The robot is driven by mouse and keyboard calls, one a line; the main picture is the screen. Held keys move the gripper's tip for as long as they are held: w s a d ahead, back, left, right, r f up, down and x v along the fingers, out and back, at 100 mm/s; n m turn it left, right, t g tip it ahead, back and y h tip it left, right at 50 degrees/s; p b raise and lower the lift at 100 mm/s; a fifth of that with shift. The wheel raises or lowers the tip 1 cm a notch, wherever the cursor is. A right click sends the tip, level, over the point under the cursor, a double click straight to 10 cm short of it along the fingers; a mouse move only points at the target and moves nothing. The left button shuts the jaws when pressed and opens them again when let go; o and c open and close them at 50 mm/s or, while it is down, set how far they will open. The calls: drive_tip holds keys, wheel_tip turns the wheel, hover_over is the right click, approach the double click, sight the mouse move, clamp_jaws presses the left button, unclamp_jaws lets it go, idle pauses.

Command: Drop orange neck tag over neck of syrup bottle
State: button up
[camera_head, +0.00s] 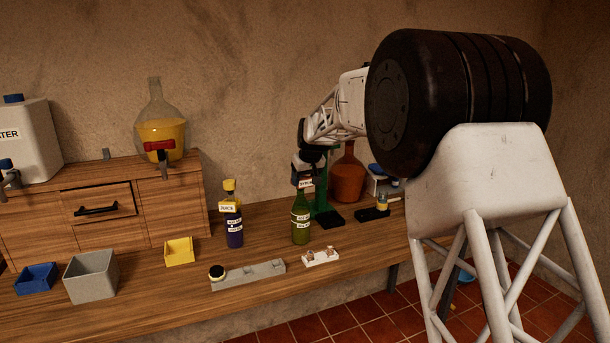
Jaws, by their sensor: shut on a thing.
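A green bottle (300,226) with white labels stands upright on the wooden bench, below my gripper; its label text is too small to read surely. My gripper (304,178) points down just above the bottle's neck. It is shut on a small tag (305,184) with a white lettered face, which shows at the top of the bottle. I see no clear orange on it. I cannot tell whether the tag is around the neck or only above it. The fingertips are small and dark here.
A dark blue bottle (235,232) with a yellow top and a JUICE label stands to the left. A green stand (322,205) and a brown flask (347,178) are close behind. A grey rack (250,273) and a white tray (320,258) lie in front.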

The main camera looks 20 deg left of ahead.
sight(303, 205)
drive_tip(key=shift+f, duration=1.85)
drive_tip(key=shift+f, duration=1.85)
idle(1.7)
drive_tip(key=o, duration=0.9)
drive_tip(key=shift+v, duration=3.95)
